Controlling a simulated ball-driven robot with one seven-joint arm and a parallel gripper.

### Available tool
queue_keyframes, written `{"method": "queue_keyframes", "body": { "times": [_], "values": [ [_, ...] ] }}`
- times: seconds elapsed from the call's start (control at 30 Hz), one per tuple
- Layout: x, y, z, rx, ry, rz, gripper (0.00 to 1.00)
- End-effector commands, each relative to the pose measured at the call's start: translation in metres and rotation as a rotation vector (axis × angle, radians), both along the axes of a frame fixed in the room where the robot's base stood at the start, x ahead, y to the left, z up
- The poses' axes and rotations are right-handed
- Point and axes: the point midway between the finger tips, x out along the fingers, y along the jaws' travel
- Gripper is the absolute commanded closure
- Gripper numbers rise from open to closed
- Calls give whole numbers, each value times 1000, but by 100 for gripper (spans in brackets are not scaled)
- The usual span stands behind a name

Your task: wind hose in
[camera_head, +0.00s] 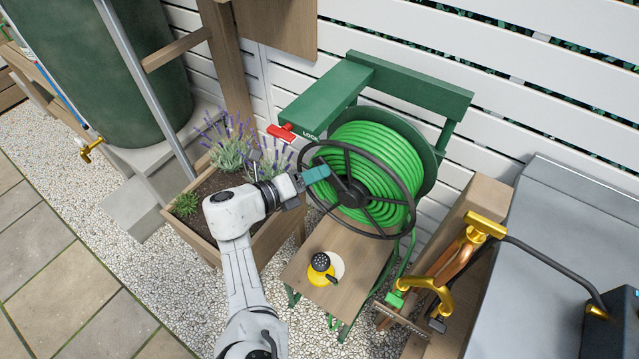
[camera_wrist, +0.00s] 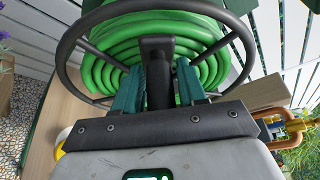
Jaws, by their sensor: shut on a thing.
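A green hose (camera_head: 377,160) is wound in several turns on a reel in a green frame (camera_head: 412,86). A black handwheel (camera_head: 348,145) with spokes faces me in front of the coil. My gripper (camera_head: 318,174) is at the wheel's left inner side. In the wrist view, its teal fingers (camera_wrist: 158,88) are shut around the wheel's upright black handle (camera_wrist: 158,52). The handle's lower part is hidden between the fingers. A red lever (camera_head: 281,132) sits beside the word LOCK on the frame's left arm. A green hose length runs down from the reel to a green connector (camera_head: 395,299).
A yellow and black round item (camera_head: 320,268) sits on the wooden shelf (camera_head: 345,262) under the reel. A planter with lavender (camera_head: 232,150) stands left, close to my arm. Brass taps (camera_head: 485,227) and a grey box (camera_head: 570,240) stand right. White fence boards close the back.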

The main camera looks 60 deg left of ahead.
Motion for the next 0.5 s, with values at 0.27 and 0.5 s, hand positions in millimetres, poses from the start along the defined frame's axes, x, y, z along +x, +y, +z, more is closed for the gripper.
{"method": "queue_keyframes", "body": {
  "times": [0.27,0.5],
  "values": [
    [-2,4,-12,6,9,-3,100],
    [-2,5,-12,6,10,-4,100]
  ]
}}
